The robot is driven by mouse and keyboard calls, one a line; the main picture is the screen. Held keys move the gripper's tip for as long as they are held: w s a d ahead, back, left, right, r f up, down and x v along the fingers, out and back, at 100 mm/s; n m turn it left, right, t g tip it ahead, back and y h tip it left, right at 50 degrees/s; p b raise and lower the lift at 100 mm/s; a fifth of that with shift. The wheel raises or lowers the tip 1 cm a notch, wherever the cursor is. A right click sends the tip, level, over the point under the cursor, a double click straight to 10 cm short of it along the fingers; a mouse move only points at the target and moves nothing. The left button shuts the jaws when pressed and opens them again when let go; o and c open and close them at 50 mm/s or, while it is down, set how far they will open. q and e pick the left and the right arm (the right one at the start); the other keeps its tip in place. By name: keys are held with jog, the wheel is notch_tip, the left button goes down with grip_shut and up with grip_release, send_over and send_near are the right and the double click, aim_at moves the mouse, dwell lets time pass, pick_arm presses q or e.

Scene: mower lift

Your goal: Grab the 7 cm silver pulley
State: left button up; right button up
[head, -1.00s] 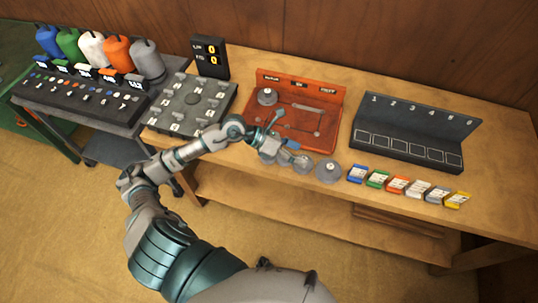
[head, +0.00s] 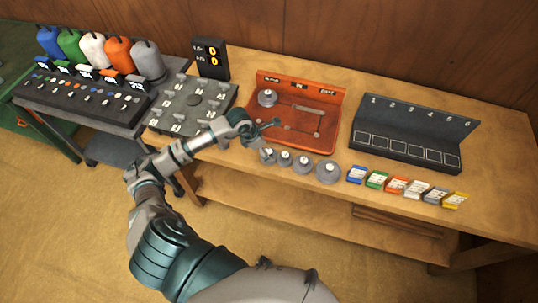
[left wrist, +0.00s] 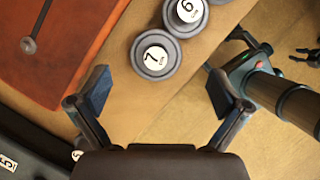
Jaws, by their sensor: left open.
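The silver 7 cm pulley (left wrist: 155,54), a grey disc with a white label reading 7, lies on the bench in the left wrist view. In the head view it appears to be the leftmost pulley (head: 267,156) of a row. My left gripper (head: 266,138) is open and empty above the bench, close to that pulley. In the left wrist view the pulley shows ahead of the gap between the open fingers (left wrist: 158,85), with no contact visible. A pulley labelled 6 (left wrist: 186,12) sits beside it.
Other grey pulleys (head: 303,165) continue the row to the right, then several coloured blocks (head: 397,184). An orange board (head: 327,137) lies behind the row. A grey peg board (head: 194,102) stands left and a black numbered rack (head: 405,152) right. The bench's front edge is close to the pulleys.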

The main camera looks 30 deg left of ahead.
aim_at(268, 151)
pick_arm(q)
jog(key=x, duration=0.4)
jog(key=p+x, duration=0.1)
jog(key=shift+w+a+f, duration=0.2)
jog(key=shift+w+f, duration=0.1)
jog(key=shift+f, duration=0.1)
jog(key=c, duration=1.5)
jog(key=shift+o, duration=0.2)
jog(key=shift+r, duration=0.15)
